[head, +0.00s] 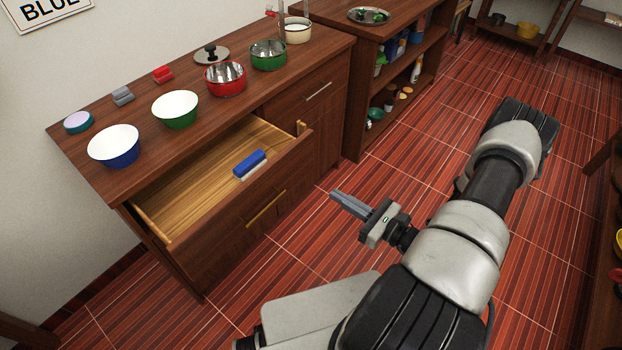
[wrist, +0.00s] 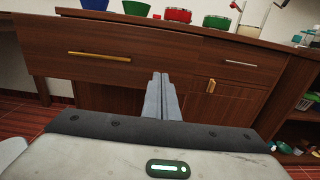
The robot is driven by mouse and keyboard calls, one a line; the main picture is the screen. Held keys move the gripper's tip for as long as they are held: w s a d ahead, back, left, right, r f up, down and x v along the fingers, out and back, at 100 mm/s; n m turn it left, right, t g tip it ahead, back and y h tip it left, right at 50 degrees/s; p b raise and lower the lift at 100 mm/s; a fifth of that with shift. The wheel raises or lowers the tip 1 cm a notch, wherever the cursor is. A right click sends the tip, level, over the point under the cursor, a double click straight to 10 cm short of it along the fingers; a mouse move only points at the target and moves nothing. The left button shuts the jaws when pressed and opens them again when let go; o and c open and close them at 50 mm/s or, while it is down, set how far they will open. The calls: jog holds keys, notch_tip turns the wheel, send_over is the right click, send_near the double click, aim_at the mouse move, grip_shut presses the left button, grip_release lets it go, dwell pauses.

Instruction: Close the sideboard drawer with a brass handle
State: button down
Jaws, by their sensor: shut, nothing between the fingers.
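The sideboard drawer (head: 232,218) is pulled well out from the dark wood sideboard (head: 330,116). Its long brass handle (head: 266,208) is on the front face, and the handle also shows in the wrist view (wrist: 99,56). A blue and white block-like object (head: 250,164) lies inside the drawer. My gripper (head: 350,204) is shut and empty, in front of the sideboard to the right of the drawer front and apart from it. In the wrist view its fingers (wrist: 162,97) point toward the sideboard, right of the brass handle.
Bowls, including a blue one (head: 114,146), and red and green pots stand on the sideboard top. A silver-handled drawer (wrist: 241,64) beside the open one is shut. A shelf unit (head: 350,85) stands to the right. The tiled floor (head: 330,240) around my gripper is clear.

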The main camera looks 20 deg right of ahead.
aim_at(292, 168)
jog(key=b+x, duration=0.1)
jog(key=x, duration=1.2)
jog(key=shift+w+a+b, duration=0.3)
jog(key=shift+b, duration=0.1)
jog(key=b+x, duration=0.2)
jog(key=x, duration=1.8)
jog(key=shift+w+a+b, duration=0.15)
jog(key=shift+a+b, duration=0.1)
jog(key=shift+b, duration=0.15)
jog(key=shift+w+a, duration=0.3)
jog(key=shift+w, duration=0.2)
jog(key=shift+w+r, duration=0.1)
jog(key=shift+r, duration=0.05)
jog(key=shift+a+r, duration=0.1)
jog(key=shift+r, duration=0.05)
